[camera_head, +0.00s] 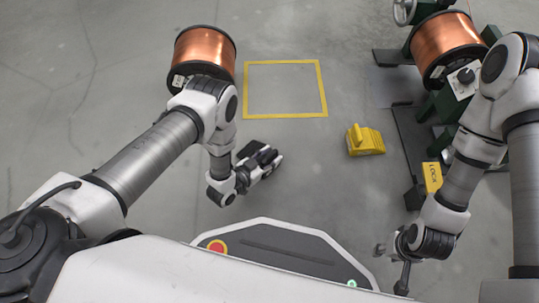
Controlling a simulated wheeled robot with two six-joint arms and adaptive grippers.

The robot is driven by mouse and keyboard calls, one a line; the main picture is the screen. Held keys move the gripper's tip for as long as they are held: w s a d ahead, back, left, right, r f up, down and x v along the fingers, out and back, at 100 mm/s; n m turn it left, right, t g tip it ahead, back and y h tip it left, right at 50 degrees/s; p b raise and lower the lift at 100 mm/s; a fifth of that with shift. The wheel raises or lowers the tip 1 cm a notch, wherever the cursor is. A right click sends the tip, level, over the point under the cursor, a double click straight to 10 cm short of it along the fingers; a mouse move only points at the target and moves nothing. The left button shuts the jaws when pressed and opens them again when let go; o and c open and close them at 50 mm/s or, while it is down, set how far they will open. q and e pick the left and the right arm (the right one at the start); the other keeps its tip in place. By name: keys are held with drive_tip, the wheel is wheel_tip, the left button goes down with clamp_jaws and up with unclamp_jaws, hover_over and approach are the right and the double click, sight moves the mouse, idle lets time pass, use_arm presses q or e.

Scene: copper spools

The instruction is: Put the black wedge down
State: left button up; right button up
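I cannot make out a black wedge as a separate thing in the head view. My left gripper (268,156) is a dark shape above the floor, below the yellow floor square. Its fingers and anything dark between them blend together, so I cannot tell whether it holds something. My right gripper (402,280) points down near the front of my body at the lower right. It is small and partly hidden, and its opening cannot be read. A yellow wedge-shaped block (365,140) stands on the floor between the square and the green machine, apart from both grippers.
A copper spool (204,46) with black flanges stands left of the empty yellow floor square (325,100). Another copper spool (444,42) is at the green machine (437,107) on the right.

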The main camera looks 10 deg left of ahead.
use_arm(q)
drive_tip(key=shift+s+r+p, duration=0.15)
drive_tip(key=shift+r+p, duration=0.1)
drive_tip(key=shift+p, duration=0.05)
drive_tip(key=p+v, duration=0.6)
drive_tip(key=v, duration=0.5)
drive_tip(key=shift+s+a, duration=0.25)
drive_tip(key=shift+s, duration=0.05)
drive_tip(key=s+a+r+n+g+y, duration=0.6)
drive_tip(key=s+r+g, duration=0.5)
drive_tip(key=s, duration=0.3)
drive_tip(key=shift+a+r+g+y, duration=0.2)
drive_tip(key=shift+a+g+y, duration=0.3)
drive_tip(key=shift+a+g, duration=0.55)
